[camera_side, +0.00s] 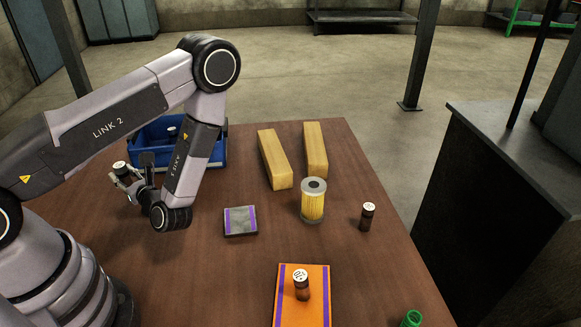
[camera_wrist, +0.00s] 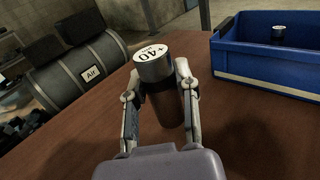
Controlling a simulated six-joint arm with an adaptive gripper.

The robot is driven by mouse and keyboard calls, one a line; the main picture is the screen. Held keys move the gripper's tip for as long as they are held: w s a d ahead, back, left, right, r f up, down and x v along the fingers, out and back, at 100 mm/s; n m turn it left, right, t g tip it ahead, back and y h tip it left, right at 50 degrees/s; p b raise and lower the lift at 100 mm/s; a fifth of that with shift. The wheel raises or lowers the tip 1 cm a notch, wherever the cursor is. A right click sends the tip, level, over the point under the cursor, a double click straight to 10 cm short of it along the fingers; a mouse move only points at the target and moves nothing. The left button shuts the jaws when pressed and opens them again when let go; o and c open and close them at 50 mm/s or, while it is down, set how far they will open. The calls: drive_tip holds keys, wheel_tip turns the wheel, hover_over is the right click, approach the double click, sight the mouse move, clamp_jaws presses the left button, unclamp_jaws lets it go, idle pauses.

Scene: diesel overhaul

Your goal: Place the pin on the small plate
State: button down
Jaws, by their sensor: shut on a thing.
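My gripper (camera_wrist: 158,80) is shut on a dark brown cylindrical pin (camera_wrist: 165,106) with a white top marked "+40". In the side view the held pin (camera_side: 121,168) is at the left of the table, in front of the blue bin. It looks roughly upright, and I cannot tell whether its lower end touches the table. The small plate (camera_side: 241,224), grey with purple edge stripes, lies bare near the table's middle, right of my gripper. A larger orange plate (camera_side: 313,304) with purple stripes carries another pin (camera_side: 302,288). A third similar pin (camera_side: 367,218) stands at the right.
The blue bin (camera_side: 213,160) stands at the back left with a pin-like part inside (camera_wrist: 279,33). Two yellow blocks (camera_side: 274,160) (camera_side: 315,150) and a yellow filter (camera_side: 313,204) stand right of the small plate. A green object (camera_side: 411,318) is at the front right.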

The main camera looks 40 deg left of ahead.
drive_tip(key=w+d+f+m+t+h, duration=0.2)
drive_tip(key=w+d+m+t, duration=0.1)
drive_tip(key=d, duration=0.4)
drive_tip(key=w+d+f+m+t+h, duration=0.1)
drive_tip(key=w+d+m+t+h, duration=0.1)
drive_tip(key=w+d+t, duration=0.3)
drive_tip(key=w+d+f+m+t+h, duration=0.2)
drive_tip(key=w+d+m+t, duration=0.2)
drive_tip(key=d, duration=0.5)
drive_tip(key=shift+w+f+m+t, duration=0.2)
drive_tip(key=shift+w+t, duration=0.1)
drive_tip(key=shift+w, duration=0.15)
drive_tip(key=shift+w+f+m+t, duration=0.15)
drive_tip(key=shift+w+t, duration=0.15)
drive_tip(key=shift+w, duration=0.15)
hover_over(240, 228)
drive_tip(key=shift+f, duration=2.15)
drive_tip(key=shift+f, duration=0.15)
drive_tip(key=c, duration=0.8)
unclamp_jaws()
